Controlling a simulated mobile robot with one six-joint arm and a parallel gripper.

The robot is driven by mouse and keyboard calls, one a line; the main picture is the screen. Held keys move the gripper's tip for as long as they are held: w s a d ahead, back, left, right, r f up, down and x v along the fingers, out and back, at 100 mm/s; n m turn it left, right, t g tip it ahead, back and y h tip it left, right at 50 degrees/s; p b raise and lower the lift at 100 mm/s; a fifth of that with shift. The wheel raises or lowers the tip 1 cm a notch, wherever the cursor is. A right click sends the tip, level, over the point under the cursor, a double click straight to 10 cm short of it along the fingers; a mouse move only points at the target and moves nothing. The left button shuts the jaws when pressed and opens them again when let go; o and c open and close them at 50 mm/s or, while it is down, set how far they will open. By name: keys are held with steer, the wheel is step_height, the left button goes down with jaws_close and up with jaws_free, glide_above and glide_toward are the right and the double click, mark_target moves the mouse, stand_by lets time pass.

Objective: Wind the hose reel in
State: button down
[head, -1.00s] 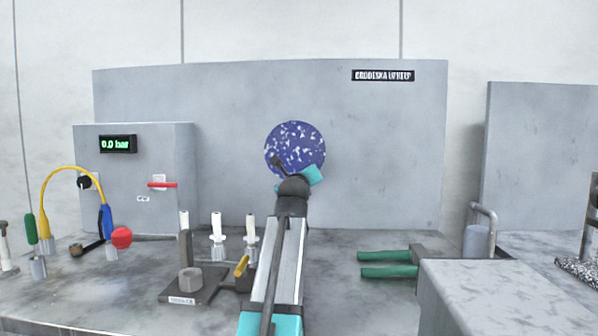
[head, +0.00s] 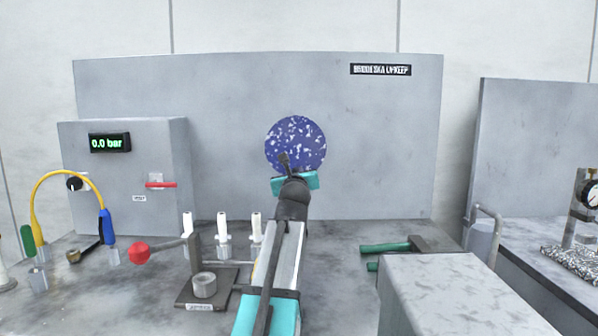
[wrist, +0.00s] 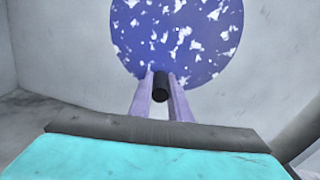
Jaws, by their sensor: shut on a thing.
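The hose reel is a round blue disc with white flecks (head: 301,140) on the upright grey panel. It fills the upper middle of the wrist view (wrist: 190,35). My gripper (head: 285,160) is in front of the disc's lower left part. In the wrist view, the two pale fingers of my gripper (wrist: 161,88) are closed on a short black handle (wrist: 160,82), near the disc's lower edge. The arm hides the area below the disc in the head view. No hose can be made out on the reel.
A grey box with a 0.0 bar display (head: 110,143) stands at left. A red ball knob (head: 139,253), white-topped posts (head: 223,235) and a dark stand (head: 207,299) are left of my arm. Green handles (head: 386,247) and a grey block (head: 440,290) are at right.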

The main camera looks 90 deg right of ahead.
steer(key=shift+w+r, duration=0.2)
steer(key=shift+w, duration=0.1)
steer(key=c, duration=1.6)
jaws_free()
steer(key=shift+c, duration=0.2)
steer(key=shift+s+f, duration=0.15)
steer(key=a+p, duration=0.2)
steer(key=a, duration=1.1)
steer(key=shift+s+a, duration=0.2)
steer(key=shift+a, duration=0.2)
